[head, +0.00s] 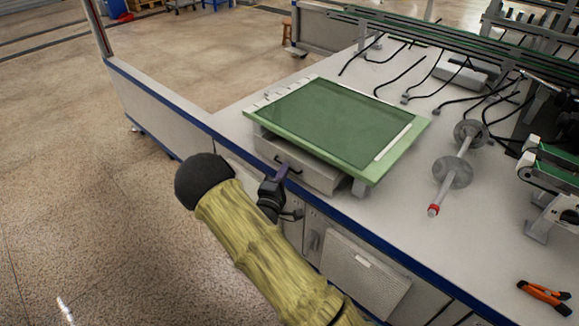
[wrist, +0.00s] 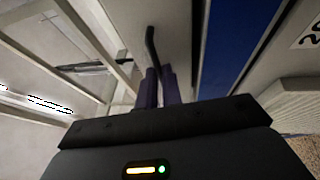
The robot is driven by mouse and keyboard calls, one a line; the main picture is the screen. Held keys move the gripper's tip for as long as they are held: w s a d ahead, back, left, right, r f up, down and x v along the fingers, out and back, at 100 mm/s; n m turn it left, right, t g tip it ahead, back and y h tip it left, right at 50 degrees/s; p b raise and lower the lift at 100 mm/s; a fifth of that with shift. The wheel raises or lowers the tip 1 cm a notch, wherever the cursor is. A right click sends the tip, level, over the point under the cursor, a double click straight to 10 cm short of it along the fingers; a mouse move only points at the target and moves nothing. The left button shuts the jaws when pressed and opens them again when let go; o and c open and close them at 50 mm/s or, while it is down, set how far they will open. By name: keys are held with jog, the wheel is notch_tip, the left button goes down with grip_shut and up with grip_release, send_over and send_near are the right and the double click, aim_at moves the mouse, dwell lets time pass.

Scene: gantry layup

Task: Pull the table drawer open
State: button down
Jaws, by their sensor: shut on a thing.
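The table drawer (head: 318,176) is a pale grey box under a green-topped board (head: 345,120) on the workbench. A dark bar handle (head: 291,165) is on its front and also shows in the wrist view (wrist: 151,42). My gripper (head: 281,174) is at the drawer front, with its purple fingers shut on the handle. In the wrist view the two fingers (wrist: 159,86) are close together with the handle between their tips. The drawer front looks close under the board's edge. Its inside is hidden, and I cannot tell how far it is out.
The white workbench (head: 400,190) has a blue front edge. Below it are cabinet doors (head: 365,270). Right of the board are a grey rod with discs (head: 453,172), black cables, and an orange-black tool (head: 544,292). The floor (head: 90,200) at the left is clear.

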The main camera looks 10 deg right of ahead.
jog(key=s+a+p, duration=0.4)
jog(key=s+a, duration=0.6)
jog(key=a, duration=0.3)
jog(key=shift+a+f, duration=0.15)
jog(key=shift+a, duration=0.1)
jog(key=c, duration=1.6)
grip_release()
jog(key=shift+w, duration=0.1)
jog(key=shift+o, duration=0.2)
jog(key=shift+a, duration=0.1)
jog(key=p+v, duration=0.2)
jog(key=v, duration=1.5)
jog(key=shift+s+p, duration=0.25)
jog(key=shift+p, duration=0.05)
jog(key=shift+w, duration=0.1)
